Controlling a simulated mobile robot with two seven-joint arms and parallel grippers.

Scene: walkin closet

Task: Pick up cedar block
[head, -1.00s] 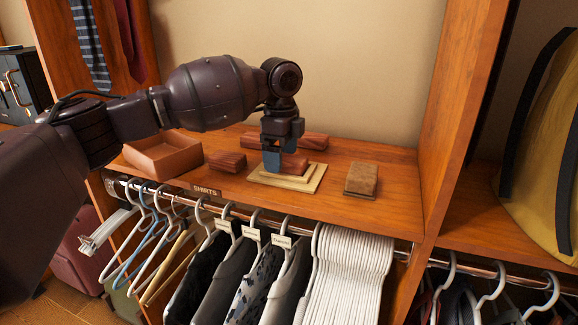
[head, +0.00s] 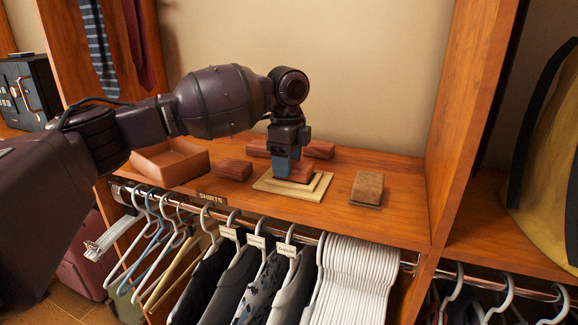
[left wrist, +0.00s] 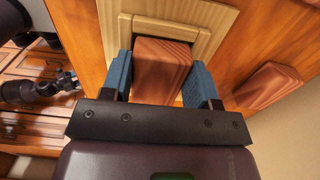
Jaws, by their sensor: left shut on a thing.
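A reddish cedar block (head: 302,174) sits on a pale stepped wooden board (head: 263,187) on the closet shelf. My left gripper (head: 281,170) reaches down over the board with its blue fingers on the block. In the left wrist view the block (left wrist: 163,68) lies between the two fingers, which are shut on it. I cannot see any gap between block and board. Other reddish blocks lie nearby: one to the left (head: 233,170), and one behind at the right (head: 319,150). Another piece lies behind at the left (head: 257,148).
An open terracotta-coloured box (head: 172,164) stands at the shelf's left. A brown brush-like block (head: 367,186) lies to the right of the board. An upright panel (head: 458,130) bounds the shelf at right. Hangers and clothes (head: 242,270) hang below the front edge.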

